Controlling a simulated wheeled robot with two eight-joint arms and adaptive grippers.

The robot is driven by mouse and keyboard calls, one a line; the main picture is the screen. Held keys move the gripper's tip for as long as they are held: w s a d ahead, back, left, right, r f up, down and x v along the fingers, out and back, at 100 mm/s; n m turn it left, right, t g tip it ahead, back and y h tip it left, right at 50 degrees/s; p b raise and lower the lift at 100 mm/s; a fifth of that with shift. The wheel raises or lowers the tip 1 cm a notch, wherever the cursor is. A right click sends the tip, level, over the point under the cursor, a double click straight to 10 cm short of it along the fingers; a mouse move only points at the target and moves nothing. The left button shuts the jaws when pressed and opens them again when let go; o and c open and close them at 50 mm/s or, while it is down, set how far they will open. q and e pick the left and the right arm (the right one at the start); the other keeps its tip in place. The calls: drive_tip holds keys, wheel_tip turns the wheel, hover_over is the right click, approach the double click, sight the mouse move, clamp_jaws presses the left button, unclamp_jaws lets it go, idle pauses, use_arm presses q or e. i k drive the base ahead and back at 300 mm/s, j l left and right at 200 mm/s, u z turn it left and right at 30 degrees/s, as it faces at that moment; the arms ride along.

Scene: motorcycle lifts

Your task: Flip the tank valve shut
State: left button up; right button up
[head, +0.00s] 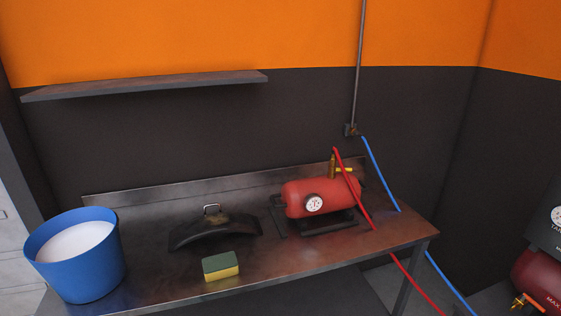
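A red air tank (295,197) lies on its side on a dark stand on the metal workbench. A round white gauge (314,204) faces me on its front. A yellow valve lever (343,170) sits on a brass fitting (332,165) at the top of the tank, partly behind a red hose. At the bottom right, part of a dark red compressor (548,283) shows, with a brass and orange valve (522,301) low on it. Neither of my grippers is in view.
The bench (330,252) also holds a blue bucket (85,265), a dark curved piece with a handle (213,229) and a yellow-green sponge (221,266). A red hose (357,187) and blue hose (381,174) run down past the bench's right end. A shelf (150,86) hangs above.

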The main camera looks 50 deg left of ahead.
sight(331, 169)
drive_tip(key=k+u, duration=0.1)
drive_tip(key=u, duration=1.25)
